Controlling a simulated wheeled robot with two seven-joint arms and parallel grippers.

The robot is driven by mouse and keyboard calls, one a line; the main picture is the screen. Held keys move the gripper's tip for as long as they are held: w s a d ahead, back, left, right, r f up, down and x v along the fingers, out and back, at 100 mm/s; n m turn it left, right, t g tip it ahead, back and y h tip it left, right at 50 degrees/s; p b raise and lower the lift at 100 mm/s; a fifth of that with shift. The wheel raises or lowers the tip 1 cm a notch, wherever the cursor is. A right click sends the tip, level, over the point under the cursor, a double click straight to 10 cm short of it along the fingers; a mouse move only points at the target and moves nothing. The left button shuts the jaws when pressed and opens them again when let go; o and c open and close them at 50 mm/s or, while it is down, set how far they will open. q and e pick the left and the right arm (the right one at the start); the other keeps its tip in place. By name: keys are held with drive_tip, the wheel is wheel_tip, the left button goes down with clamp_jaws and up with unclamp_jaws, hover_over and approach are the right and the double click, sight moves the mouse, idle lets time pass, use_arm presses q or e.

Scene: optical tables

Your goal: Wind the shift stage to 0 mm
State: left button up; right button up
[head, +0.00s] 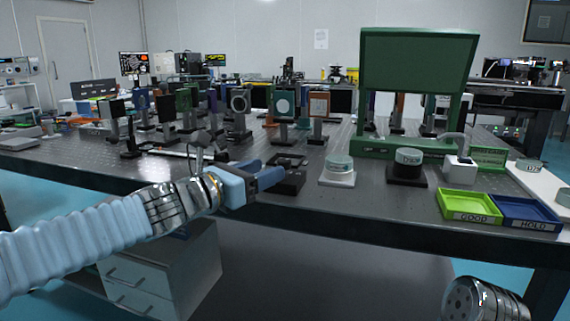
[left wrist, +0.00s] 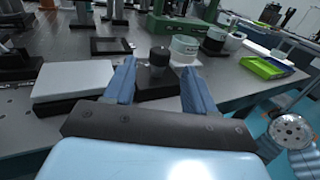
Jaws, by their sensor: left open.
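My left gripper (head: 272,172) reaches in from the left at the table's front edge. In the left wrist view its two blue fingers (left wrist: 158,68) are spread apart. A dark round knob (left wrist: 159,57) on a black block (left wrist: 155,86) shows between and beyond the fingertips, with space on both sides. In the head view the black block (head: 291,184) is just beyond the fingers, which partly cover it. I cannot read any scale or the stage's position. My right gripper is not in view; only a metal part of my right arm shows at the lower right.
A light grey slab (left wrist: 72,79) lies left of the fingers. A white-based round piece (head: 338,168), a black-based one (head: 408,165) and a green frame (head: 417,55) stand to the right. Green GOOD (head: 470,206) and blue HOLD (head: 528,214) trays are near the front edge. Several upright optics mounts stand behind.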

sight(284, 160)
use_arm(q)
drive_tip(key=x, duration=0.6)
drive_tip(key=shift+w+d, duration=0.2)
drive_tip(key=shift+w, duration=0.05)
drive_tip(key=c, duration=0.9)
drive_tip(key=shift+f, duration=0.1)
drive_tip(key=shift+c, duration=0.2)
drive_tip(key=n+t+y+b, duration=0.2)
drive_tip(key=y+b, duration=0.1)
drive_tip(key=b, duration=0.2)
drive_tip(key=n+t+y+b, duration=0.1)
drive_tip(key=n+y+b, duration=0.1)
drive_tip(key=b, duration=0.4)
drive_tip(key=shift+s+d+f+t+y, duration=0.1)
drive_tip(key=shift+f+t+y, duration=0.1)
drive_tip(key=shift+t+y, duration=0.25)
drive_tip(key=shift+r+n+t+y+b, duration=0.25)
drive_tip(key=shift+n+y+b, duration=0.65)
drive_tip(key=shift+y, duration=0.35)
drive_tip(key=o, duration=0.9)
